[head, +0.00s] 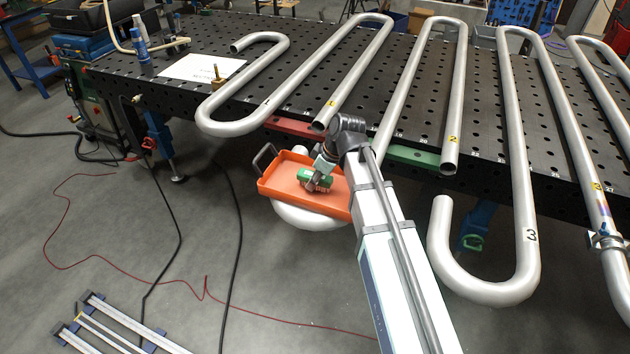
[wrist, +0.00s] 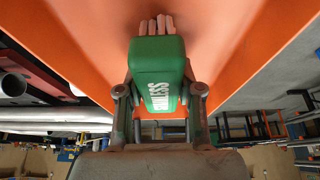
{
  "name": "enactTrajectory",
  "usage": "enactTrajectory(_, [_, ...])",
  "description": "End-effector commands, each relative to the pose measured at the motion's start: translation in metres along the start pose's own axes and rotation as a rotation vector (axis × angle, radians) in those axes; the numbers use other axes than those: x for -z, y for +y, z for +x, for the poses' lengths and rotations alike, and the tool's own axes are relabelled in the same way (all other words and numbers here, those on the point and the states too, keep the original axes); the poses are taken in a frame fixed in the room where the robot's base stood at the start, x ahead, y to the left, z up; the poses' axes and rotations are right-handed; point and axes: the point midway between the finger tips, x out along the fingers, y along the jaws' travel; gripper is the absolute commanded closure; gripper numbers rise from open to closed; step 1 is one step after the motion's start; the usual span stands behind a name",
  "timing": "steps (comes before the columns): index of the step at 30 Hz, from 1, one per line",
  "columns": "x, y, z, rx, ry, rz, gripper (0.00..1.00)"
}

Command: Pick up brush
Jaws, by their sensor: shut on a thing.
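The brush (wrist: 157,72) shows in the wrist view as a green block with pale lettering, with pinkish-tan bristle-like strips at its far end. My gripper (wrist: 160,95) is shut on it, one finger at each side of the green body. In the head view the green brush (head: 304,174) is small and partly covered by my gripper (head: 319,181), over the orange tray (head: 280,188). I cannot tell whether the brush touches the tray floor.
The tray has a dark handle (head: 264,158) at its left. Behind it stands a black perforated table (head: 330,95) bearing bent silver pipes (head: 240,125). Some pipe bends overhang the table's front edge. A red cable (head: 120,265) lies on the floor, which is mostly clear at the left.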

Motion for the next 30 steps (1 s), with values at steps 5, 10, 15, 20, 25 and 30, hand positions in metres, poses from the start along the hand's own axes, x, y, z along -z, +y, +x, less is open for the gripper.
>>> enactTrajectory(5, [0.008, 0.001, -0.018, -0.002, 0.002, -0.001, 1.00])
enactTrajectory(10, [0.022, 0.002, -0.049, -0.004, 0.003, -0.002, 1.00])
enactTrajectory(15, [0.038, 0.003, -0.088, -0.004, 0.003, -0.001, 1.00])
enactTrajectory(20, [0.052, 0.002, -0.122, -0.003, 0.002, -0.001, 1.00])
enactTrajectory(25, [0.064, 0.002, -0.151, -0.003, 0.002, -0.001, 1.00])
enactTrajectory(30, [0.072, 0.002, -0.171, -0.002, 0.001, 0.000, 1.00])
